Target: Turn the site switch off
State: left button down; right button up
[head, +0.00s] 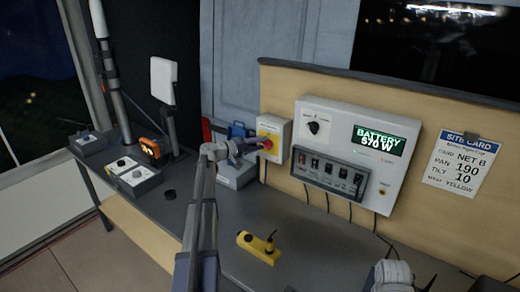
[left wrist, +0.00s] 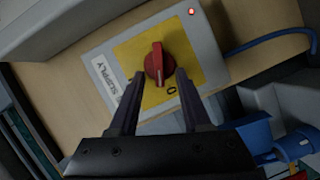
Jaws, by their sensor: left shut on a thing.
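The site switch is a red rotary knob (left wrist: 158,65) on a yellow plate (left wrist: 137,58) of a grey box marked SUPPLY (left wrist: 102,93). In the head view the box (head: 284,128) hangs on the wooden panel, left of the battery unit. My left gripper (left wrist: 160,82) is shut on the knob, with one finger on each side of its lower end. A "0" mark shows on the plate just below the knob. In the head view my left gripper (head: 256,145) partly hides the knob. My right gripper's fingers do not show.
The white battery unit (head: 330,113) has a screen reading BATTERY 570 W and a row of switches. A yellow device (head: 258,248) lies on the grey bench (head: 225,262). A blue cable (left wrist: 268,41) runs beside the box. A small control box (head: 134,177) stands at the left.

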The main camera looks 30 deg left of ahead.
pick_arm(q)
jog(key=shift+f+n+t+h+b, duration=0.25)
jog(key=shift+n+t+b, duration=0.05)
jog(key=shift+n+b, duration=0.55)
jog(key=shift+f+n+t+h+b, duration=0.25)
jog(key=shift+n+t+b, duration=0.05)
jog(key=shift+n+b, duration=0.5)
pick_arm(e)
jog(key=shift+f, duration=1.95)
pick_arm(q)
jog(key=shift+n, duration=0.25)
jog(key=shift+c, duration=1.8)
grip_release()
jog(key=shift+a, duration=0.1)
jog(key=v, duration=0.7)
jog(key=shift+s+a, duration=0.15)
jog(key=shift+s, duration=0.2)
